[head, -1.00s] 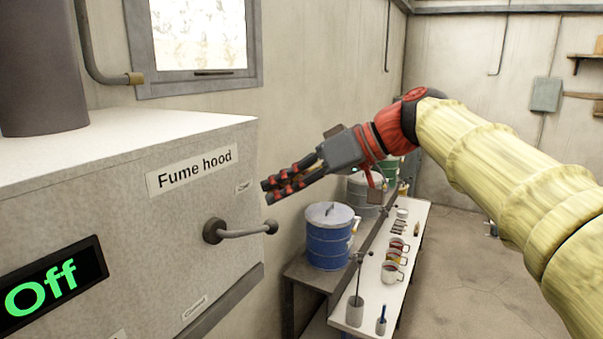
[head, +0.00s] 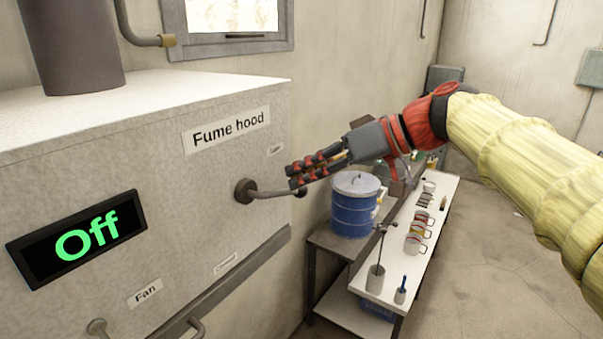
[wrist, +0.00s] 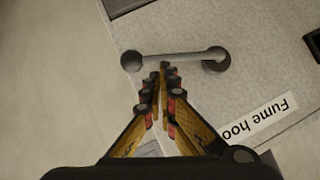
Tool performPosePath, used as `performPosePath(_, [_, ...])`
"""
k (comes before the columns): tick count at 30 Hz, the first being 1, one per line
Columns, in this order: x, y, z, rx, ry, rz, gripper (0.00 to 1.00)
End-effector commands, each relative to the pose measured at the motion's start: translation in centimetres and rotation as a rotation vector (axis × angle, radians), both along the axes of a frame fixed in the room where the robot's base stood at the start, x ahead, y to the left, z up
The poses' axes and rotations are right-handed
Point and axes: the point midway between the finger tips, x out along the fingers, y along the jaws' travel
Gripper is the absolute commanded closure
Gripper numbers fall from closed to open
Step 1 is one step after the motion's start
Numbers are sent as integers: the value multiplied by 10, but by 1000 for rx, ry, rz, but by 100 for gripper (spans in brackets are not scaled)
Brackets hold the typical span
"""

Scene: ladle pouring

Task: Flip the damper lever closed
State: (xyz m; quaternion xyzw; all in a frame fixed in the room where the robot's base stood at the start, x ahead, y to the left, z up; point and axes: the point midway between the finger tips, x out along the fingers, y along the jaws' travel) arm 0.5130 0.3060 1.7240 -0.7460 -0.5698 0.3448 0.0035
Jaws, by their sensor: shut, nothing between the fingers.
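The damper lever (head: 268,194) is a grey rod with a round pivot on the hood's front and a dark knob at its free end, sticking out to the right, roughly level. In the wrist view the lever (wrist: 175,58) lies just beyond my fingertips. My gripper (head: 292,177) is shut and empty, its fingertips just above the lever near the knob end. It also shows in the wrist view (wrist: 160,68). I cannot tell whether the fingertips touch the rod. Part of the knob is hidden behind or beside the fingers.
The fume hood (head: 190,205) carries a display (head: 78,238) reading "Off", small labels above and below the lever, and a Fan label (head: 145,292). A blue drum (head: 355,210) stands on a bench behind. A low table (head: 428,250) holds cups and tools. Floor on the right is clear.

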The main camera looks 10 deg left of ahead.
Motion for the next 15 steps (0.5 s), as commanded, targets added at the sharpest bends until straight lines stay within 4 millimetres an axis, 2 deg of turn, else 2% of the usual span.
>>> performPosePath(15, [1, 0, -9, 33, 77, -1, 100])
